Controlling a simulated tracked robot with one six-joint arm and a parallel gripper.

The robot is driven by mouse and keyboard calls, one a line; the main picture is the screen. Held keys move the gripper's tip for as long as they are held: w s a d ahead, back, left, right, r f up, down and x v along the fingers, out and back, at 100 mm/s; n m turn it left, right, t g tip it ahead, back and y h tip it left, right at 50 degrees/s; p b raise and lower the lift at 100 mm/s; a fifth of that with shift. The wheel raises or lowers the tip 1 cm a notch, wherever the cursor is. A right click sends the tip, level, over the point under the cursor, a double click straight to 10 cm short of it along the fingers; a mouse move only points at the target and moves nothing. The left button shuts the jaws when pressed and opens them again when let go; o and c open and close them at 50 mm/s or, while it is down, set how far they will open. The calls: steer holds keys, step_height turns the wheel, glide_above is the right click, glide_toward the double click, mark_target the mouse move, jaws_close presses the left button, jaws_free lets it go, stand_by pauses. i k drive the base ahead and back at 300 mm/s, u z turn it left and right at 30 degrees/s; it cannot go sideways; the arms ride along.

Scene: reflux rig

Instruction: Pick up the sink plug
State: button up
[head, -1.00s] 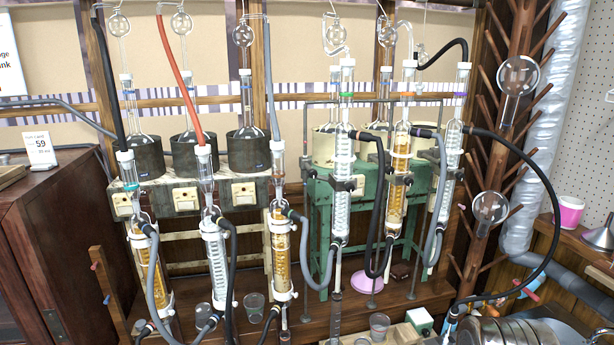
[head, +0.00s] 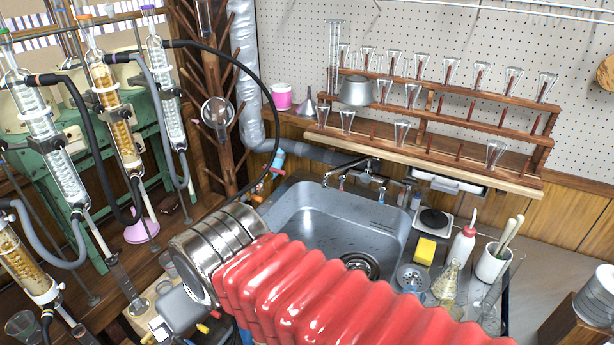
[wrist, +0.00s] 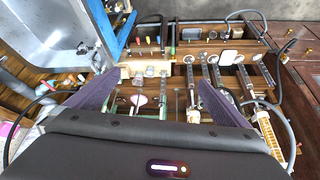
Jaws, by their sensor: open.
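A black round disc with a small knob (head: 434,219) lies on a white square base right of the sink in the head view; it may be the sink plug, but I cannot tell for sure. The metal sink (head: 310,212) is empty apart from its dark drain ring (head: 360,264), partly hidden by my red-sleeved arm. My gripper (wrist: 158,76) shows in the wrist view with its two dark fingers spread apart and nothing between them. It points over the wooden bench with glassware, away from the black disc. No plug shows near the fingers.
A yellow sponge (head: 425,251), a grey perforated disc (head: 412,278), a white bottle (head: 461,246), a flask (head: 446,282) and a white brush cup (head: 492,265) crowd the right of the sink. The tap (head: 350,172) stands behind it. Glass condensers (head: 50,140) fill the left.

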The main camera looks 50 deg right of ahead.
mark_target(435, 219)
steer(key=z, duration=3.65)
